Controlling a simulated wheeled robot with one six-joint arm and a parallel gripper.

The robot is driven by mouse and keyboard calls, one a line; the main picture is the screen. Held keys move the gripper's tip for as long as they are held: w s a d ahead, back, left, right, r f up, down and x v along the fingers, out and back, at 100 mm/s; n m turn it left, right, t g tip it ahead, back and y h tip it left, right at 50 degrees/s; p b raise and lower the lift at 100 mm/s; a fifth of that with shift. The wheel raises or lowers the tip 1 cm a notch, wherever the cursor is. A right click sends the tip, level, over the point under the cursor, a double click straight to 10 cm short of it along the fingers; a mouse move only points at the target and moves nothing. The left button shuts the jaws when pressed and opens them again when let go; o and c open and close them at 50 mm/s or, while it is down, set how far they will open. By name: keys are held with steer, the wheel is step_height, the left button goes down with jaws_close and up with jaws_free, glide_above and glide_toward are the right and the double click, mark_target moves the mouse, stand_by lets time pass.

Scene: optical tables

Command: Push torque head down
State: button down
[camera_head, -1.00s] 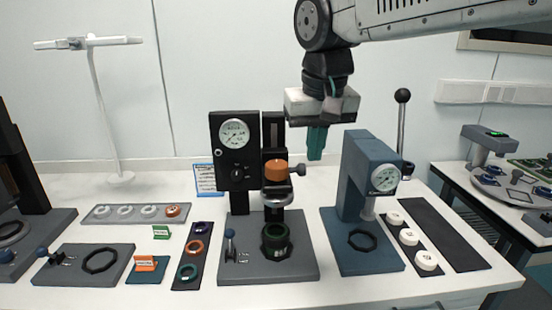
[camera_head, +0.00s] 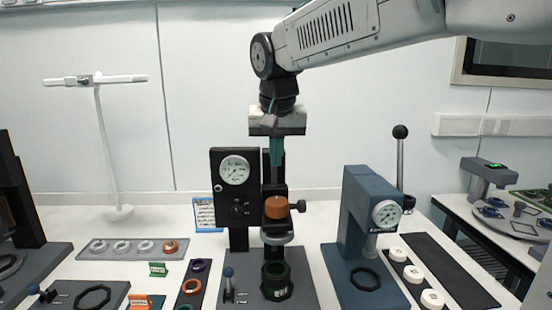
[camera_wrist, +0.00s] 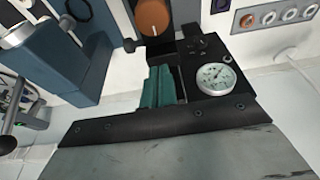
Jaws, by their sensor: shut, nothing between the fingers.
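The torque head is the part with an orange knob (camera_head: 275,207) on the black column of the torque station, with a metal collar (camera_head: 277,238) below it. A dark green round part (camera_head: 276,275) sits in the holder beneath, apart from the collar. My gripper (camera_head: 277,160) points down with its teal fingers shut, above the orange knob and in front of the column top. In the wrist view my teal fingers (camera_wrist: 160,88) are together and empty, and the orange knob (camera_wrist: 153,17) lies beyond them. The tips look apart from the knob.
A dial gauge (camera_head: 235,170) is on the black panel just left of the column. A blue press (camera_head: 358,220) stands to the right, with a tall black-knobbed lever (camera_head: 400,150) behind it. A tray of rings (camera_head: 132,248) lies at left.

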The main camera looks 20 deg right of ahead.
mark_target(276, 198)
steer(key=x, duration=0.7)
steer(key=s+x, duration=0.1)
steer(key=x, duration=0.2)
steer(key=shift+a+f, duration=0.15)
steer(key=shift+f, duration=0.45)
step_height(276, 198, down, 11)
steer(key=shift+r, duration=0.15)
steer(key=shift+s, duration=0.1)
step_height(276, 198, up, 5)
steer(key=shift+f, duration=0.2)
steer(key=v, duration=0.9)
steer(key=shift+r, duration=0.45)
